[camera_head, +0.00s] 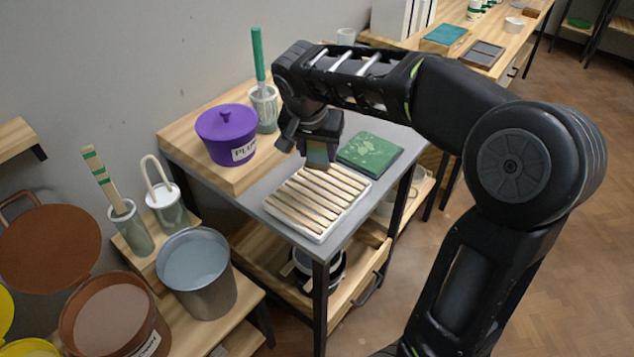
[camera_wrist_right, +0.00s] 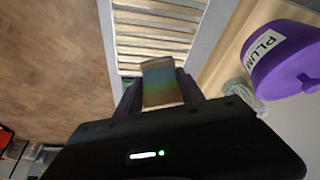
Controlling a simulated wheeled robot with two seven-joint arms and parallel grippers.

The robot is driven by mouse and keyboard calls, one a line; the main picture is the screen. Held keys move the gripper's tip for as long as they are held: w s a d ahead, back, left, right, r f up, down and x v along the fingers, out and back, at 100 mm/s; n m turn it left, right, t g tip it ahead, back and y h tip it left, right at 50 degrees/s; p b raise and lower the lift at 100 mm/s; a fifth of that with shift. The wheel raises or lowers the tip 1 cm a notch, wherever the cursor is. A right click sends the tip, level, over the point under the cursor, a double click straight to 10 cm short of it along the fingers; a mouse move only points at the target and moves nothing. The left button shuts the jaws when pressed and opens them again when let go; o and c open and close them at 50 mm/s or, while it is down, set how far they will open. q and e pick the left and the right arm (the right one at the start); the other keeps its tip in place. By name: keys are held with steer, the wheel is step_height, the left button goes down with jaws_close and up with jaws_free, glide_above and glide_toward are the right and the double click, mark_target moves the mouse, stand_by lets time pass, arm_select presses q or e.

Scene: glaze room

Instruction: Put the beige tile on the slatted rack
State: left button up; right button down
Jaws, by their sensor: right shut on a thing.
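The slatted rack (camera_head: 318,203) has wooden slats in a white frame and lies on the grey table top. It also fills the upper middle of the right wrist view (camera_wrist_right: 158,30). My right gripper (camera_head: 318,150) is over the rack's far end, shut on a small tile (camera_head: 317,157). In the right wrist view, the tile (camera_wrist_right: 160,83) sits between the fingers and shows beige with a blue-green band. It appears above the slats; whether it touches them I cannot tell. My left gripper is not in view.
A purple lidded pot (camera_head: 226,135) marked PLUM and a cup with a green-handled brush (camera_head: 262,100) stand on a wooden board left of the rack. A green patterned slab (camera_head: 370,154) lies behind the rack. The slats in front look bare.

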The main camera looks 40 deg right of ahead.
mark_target(317, 163)
step_height(317, 163, down, 4)
steer(key=shift+f, duration=0.1)
steer(key=shift+f, duration=1.8)
steer(key=shift+f, duration=0.2)
steer(key=c, duration=0.7)
jaws_free()
steer(key=shift+r, duration=0.1)
